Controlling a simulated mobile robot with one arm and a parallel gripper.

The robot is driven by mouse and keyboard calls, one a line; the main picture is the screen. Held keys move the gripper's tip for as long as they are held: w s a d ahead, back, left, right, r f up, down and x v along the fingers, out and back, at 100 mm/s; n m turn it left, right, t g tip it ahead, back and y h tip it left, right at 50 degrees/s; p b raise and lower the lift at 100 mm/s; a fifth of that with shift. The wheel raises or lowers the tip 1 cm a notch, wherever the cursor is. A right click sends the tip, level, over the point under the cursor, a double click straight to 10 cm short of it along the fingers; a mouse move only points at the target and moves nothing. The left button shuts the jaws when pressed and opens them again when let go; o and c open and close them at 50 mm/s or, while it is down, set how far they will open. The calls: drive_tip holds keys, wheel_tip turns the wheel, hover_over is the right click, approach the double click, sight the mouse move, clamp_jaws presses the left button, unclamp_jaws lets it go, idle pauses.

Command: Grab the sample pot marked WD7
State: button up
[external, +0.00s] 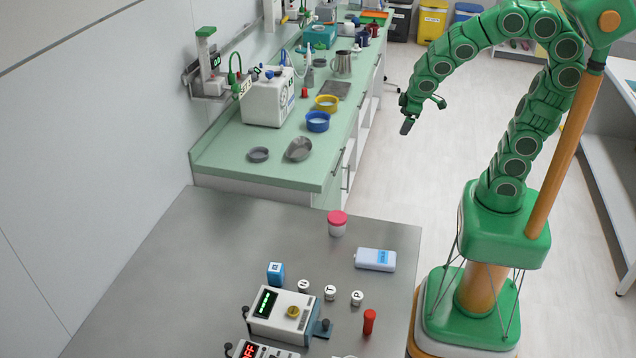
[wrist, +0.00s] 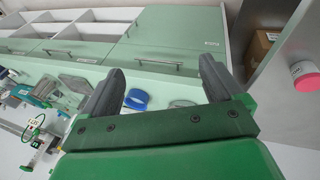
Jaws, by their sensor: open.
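A sample pot with a pink-red lid and clear body (external: 337,224) stands upright on the grey steel table, near its far edge. No WD7 marking can be read on it. In the wrist view a pot with the same pink lid (wrist: 304,77) shows at the right edge. My gripper (external: 407,124) hangs in the air above the floor, to the right of the green bench and well away from the pot, beyond the table. In the wrist view its two fingers (wrist: 158,75) stand wide apart with nothing between them.
On the steel table, a pale blue device (external: 376,259) lies right of the pot. A blue box (external: 275,273), small lettered cylinders, a red cylinder (external: 369,321) and a control box (external: 284,316) stand nearer. The green bench (external: 235,172) holds bowls, a scoop and instruments.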

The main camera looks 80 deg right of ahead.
drive_tip(key=w+f+n+t, duration=0.3)
drive_tip(key=w+f+t, duration=0.1)
drive_tip(key=w, duration=1)
drive_tip(key=w+a+f+n+t+y, duration=0.1)
drive_tip(key=w+a+f+n+y, duration=0.25)
drive_tip(key=w, duration=0.25)
drive_tip(key=n+g+y, duration=0.4)
drive_tip(key=n+y, duration=0.2)
drive_tip(key=y, duration=0.7)
approach(334, 223)
drive_tip(key=f, duration=0.1)
drive_tip(key=a+f, duration=0.1)
drive_tip(key=shift+w+a+f+m, duration=0.1)
drive_tip(key=shift+w+f+m, duration=0.2)
drive_tip(key=shift+f, duration=0.1)
drive_tip(key=shift+x, duration=3.8)
